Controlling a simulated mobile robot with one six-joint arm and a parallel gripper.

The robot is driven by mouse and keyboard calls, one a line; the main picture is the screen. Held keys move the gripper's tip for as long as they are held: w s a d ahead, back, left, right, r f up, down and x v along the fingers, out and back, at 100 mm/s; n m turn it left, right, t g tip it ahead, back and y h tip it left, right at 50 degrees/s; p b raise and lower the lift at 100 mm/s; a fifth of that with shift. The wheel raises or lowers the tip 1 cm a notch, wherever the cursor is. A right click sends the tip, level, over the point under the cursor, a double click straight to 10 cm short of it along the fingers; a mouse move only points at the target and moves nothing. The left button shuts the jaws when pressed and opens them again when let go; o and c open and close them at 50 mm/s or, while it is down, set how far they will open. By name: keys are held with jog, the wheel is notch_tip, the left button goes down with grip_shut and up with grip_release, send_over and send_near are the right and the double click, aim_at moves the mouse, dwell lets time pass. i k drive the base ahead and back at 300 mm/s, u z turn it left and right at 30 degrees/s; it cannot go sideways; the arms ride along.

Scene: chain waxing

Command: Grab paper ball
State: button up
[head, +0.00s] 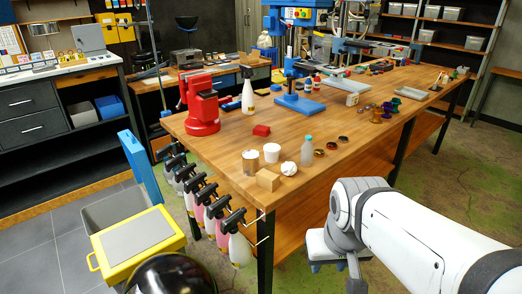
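A small white crumpled paper ball (289,168) lies on the wooden workbench (225,150), near its front corner. It sits just right of a wooden block (267,180) and left of a clear bottle with a blue cap (307,150). My gripper (328,267) is in front of the bench, to the right of and below the ball in the picture, and apart from it. Only small bluish tips show under its white body, so its opening is unclear. Nothing is visibly held.
A metal tin (250,163) and a white cup (271,152) stand behind the block. Small dark discs (319,153) lie right of the bottle. A red vise (201,105) is at the left. Spray bottles (238,240) hang along the bench side. A yellow-lidded bin (137,243) stands front left.

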aim_at(288, 168)
jog(key=i, duration=1)
jog(key=u, duration=0.05)
